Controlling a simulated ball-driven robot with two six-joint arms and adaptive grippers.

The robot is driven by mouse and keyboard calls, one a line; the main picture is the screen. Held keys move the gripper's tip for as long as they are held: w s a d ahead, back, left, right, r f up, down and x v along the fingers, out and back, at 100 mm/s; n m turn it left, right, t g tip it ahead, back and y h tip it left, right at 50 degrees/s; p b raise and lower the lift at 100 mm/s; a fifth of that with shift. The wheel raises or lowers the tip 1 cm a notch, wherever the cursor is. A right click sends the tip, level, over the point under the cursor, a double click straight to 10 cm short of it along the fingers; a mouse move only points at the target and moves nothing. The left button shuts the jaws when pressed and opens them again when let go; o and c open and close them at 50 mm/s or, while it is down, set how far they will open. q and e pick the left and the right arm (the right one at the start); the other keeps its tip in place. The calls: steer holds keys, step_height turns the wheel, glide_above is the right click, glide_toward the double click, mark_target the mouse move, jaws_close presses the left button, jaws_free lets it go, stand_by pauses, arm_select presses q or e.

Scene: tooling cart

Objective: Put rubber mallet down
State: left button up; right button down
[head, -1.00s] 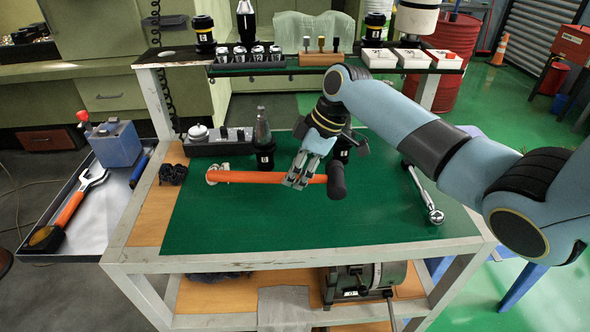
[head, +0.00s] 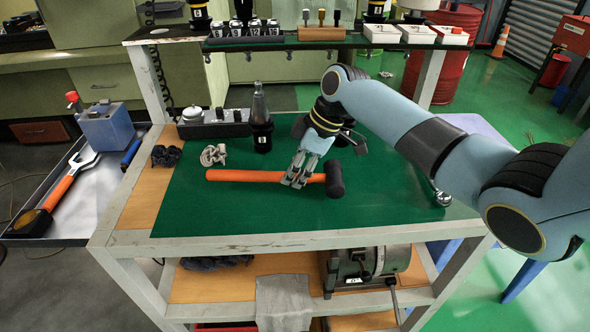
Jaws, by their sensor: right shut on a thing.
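The rubber mallet has an orange handle (head: 245,176) and a black head (head: 334,178). It lies level across the green mat (head: 225,215) on the cart top, head to the right. My right gripper (head: 297,180) comes down from above and is shut on the handle near the head. The mallet is on the mat or just above it; I cannot tell which. The fingers hide a short part of the handle. My left gripper is not in view.
A grey clamp-like part (head: 213,155) sits just behind the handle's end. A tapered tool holder (head: 261,120) stands behind it. Black parts (head: 166,156) lie on the wood at left. A ratchet (head: 441,197) lies at right, partly behind my arm. The front mat is clear.

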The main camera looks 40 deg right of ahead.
steer(key=shift+w+f+b, duration=0.1)
steer(key=shift+f+b, duration=0.2)
steer(key=shift+f, duration=0.15)
stand_by(0.6)
steer(key=c, duration=1)
jaws_free()
steer(key=v, duration=1.2)
steer(key=shift+a+f, duration=0.1)
